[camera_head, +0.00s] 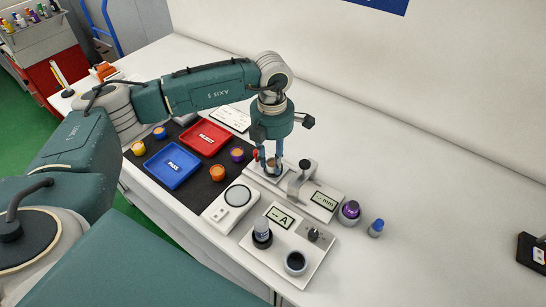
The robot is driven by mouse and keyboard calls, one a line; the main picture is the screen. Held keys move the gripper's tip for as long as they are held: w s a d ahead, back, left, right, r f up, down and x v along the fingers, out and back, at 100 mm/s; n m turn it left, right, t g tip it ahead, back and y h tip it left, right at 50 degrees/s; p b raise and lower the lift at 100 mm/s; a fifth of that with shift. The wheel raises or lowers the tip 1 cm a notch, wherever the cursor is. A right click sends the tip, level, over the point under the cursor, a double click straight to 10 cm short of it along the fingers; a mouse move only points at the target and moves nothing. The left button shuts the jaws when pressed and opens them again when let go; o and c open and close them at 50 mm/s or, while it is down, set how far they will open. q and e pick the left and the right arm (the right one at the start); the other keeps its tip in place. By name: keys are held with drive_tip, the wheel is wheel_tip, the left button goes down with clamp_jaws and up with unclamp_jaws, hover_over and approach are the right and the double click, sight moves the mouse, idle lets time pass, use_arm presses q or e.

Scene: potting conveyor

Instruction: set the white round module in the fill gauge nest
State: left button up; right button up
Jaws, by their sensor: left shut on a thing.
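My left gripper (270,163) points down over the fill gauge (322,202), the station with the "mm" display. It is shut on a small round module (272,170) at the gauge's left end, where the nest is. The fingers cover much of this module, so its colour and whether it rests on the nest floor are hard to tell. A pale cylinder (262,228) stands upright in a dark holder on the neighbouring station with the "A" display (281,217). My right gripper is not in view.
A blue tray (172,168) and a red tray (206,139) lie on a dark mat with several orange round parts around them. A white scale-like device (238,196) stands before the gauge. Purple (350,209) and blue (376,228) items stand right.

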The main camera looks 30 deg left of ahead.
sight(273, 164)
use_arm(q)
drive_tip(key=shift+f, duration=0.2)
drive_tip(key=o, duration=1.1)
drive_tip(key=shift+o, duration=0.2)
drive_tip(key=shift+r, duration=0.4)
wheel_tip(273, 164, up, 12)
drive_tip(key=b, duration=0.3)
drive_tip(key=shift+f, duration=0.2)
drive_tip(key=shift+r, duration=0.1)
